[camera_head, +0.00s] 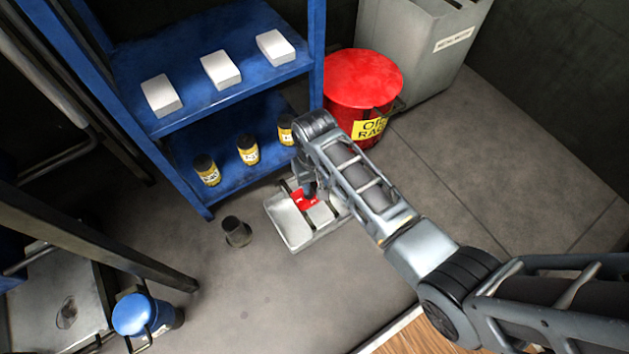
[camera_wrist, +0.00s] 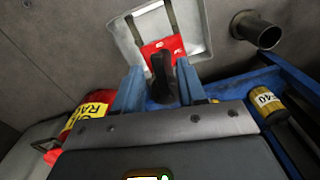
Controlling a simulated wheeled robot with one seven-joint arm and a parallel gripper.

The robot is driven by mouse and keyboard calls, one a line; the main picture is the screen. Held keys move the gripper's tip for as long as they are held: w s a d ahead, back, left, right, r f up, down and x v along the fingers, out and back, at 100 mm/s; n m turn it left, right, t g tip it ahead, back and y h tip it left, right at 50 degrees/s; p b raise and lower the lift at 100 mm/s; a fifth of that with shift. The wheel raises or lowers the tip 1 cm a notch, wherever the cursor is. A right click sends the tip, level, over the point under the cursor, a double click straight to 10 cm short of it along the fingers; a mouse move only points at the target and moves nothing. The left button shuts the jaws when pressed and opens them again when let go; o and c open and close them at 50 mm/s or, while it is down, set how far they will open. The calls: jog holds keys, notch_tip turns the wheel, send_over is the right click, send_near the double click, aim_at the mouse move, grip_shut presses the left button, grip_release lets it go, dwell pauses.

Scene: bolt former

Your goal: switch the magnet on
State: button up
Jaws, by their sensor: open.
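A pale grey, flat unit (camera_head: 288,222) with a red plate (camera_head: 303,200) lies on the floor before the blue shelf; it looks like the magnet. In the wrist view the unit (camera_wrist: 198,20) and its red plate (camera_wrist: 172,43) are ahead of my gripper. A black upright piece (camera_wrist: 162,75), perhaps the switch lever, stands in front of the red plate. My gripper (camera_wrist: 159,68) is open, with one blue finger on each side of the black piece in the picture. I cannot tell if they touch it. In the head view my arm partly hides the unit.
The blue shelf (camera_head: 197,128) holds white boxes (camera_head: 221,69) above and yellow-labelled bottles (camera_head: 248,151) below. A red oily-rag bin (camera_head: 363,82) and a grey metal-waste bin (camera_head: 415,45) stand at the back. A dark cup (camera_head: 237,232) is left of the unit. Floor at right is clear.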

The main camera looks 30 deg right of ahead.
grip_shut()
jog(key=shift+d+r+n+p, duration=0.25)
jog(key=shift+n+p, duration=0.35)
jog(key=shift+p, duration=0.65)
jog(key=shift+d+f+n+p, duration=0.25)
jog(key=shift+n+p, duration=0.15)
jog(key=shift+n, duration=0.2)
grip_release()
notch_tip(320, 180, up, 8)
jog(key=p, duration=0.3)
